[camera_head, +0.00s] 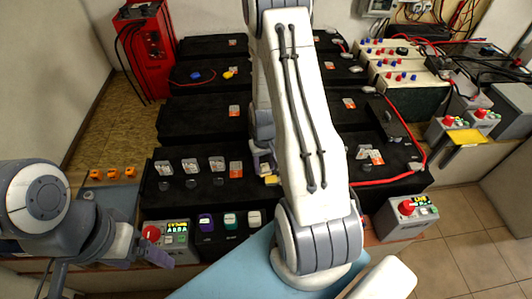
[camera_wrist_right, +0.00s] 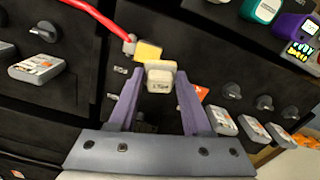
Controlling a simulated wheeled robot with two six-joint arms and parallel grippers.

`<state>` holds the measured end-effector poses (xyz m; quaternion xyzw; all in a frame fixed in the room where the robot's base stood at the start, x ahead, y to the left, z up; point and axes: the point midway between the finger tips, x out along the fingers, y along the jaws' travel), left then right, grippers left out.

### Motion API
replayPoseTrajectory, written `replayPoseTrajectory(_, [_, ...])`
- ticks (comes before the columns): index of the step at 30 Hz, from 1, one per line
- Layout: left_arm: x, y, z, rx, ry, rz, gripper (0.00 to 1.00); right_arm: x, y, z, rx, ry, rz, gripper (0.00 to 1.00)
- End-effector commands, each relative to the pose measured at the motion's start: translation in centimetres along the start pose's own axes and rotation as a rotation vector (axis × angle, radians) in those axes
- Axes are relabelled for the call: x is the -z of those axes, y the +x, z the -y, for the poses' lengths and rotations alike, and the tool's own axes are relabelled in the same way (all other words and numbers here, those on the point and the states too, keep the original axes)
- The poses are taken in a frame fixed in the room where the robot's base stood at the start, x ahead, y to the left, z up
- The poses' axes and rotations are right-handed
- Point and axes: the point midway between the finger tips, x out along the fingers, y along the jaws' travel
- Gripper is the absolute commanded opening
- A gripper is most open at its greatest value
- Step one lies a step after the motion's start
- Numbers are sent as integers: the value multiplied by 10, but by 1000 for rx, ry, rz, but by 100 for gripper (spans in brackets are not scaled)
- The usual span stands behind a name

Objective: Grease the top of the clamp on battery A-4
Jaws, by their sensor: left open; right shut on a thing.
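My right gripper (camera_wrist_right: 155,82) is shut on a small whitish block with dark lettering (camera_wrist_right: 160,82), held between its purple fingers. A yellow piece (camera_wrist_right: 148,52) shows just past the block; I cannot tell if they are joined. A grey clamp-like end (camera_wrist_right: 130,44) of a red cable lies beside the yellow piece, above a black battery; I cannot tell whether they touch. In the head view my right arm hides most of this spot, and only part of the right gripper (camera_head: 264,166) shows. My left gripper (camera_head: 152,250) is open and empty at lower left. I cannot read which battery is A-4.
Black batteries (camera_head: 200,122) with tags fill the bench. A red charger (camera_head: 146,48) stands at back left. Lit boxes with red knobs (camera_head: 165,236) (camera_head: 411,210) stand along the front. A red cable (camera_head: 408,172) runs at the right. Open floor (camera_head: 465,235) lies at lower right.

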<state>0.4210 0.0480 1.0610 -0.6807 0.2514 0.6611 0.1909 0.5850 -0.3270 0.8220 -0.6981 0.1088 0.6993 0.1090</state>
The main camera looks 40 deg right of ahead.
Motion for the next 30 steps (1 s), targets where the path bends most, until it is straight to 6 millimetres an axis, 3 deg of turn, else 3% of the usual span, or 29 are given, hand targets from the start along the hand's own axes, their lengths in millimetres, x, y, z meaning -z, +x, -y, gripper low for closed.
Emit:
replayPoseTrajectory(1, [0, -8, -1, 0, 0, 0, 85, 0, -9, 0, 0, 0, 0, 0])
replayPoseTrajectory(12, [2, -34, -2, 0, 0, 0, 85, 1, -39, 3, 0, -4, 0, 0])
replayPoseTrajectory(30, [2, -34, -2, 0, 0, 0, 85, 1, -39, 3, 0, -4, 0, 0])
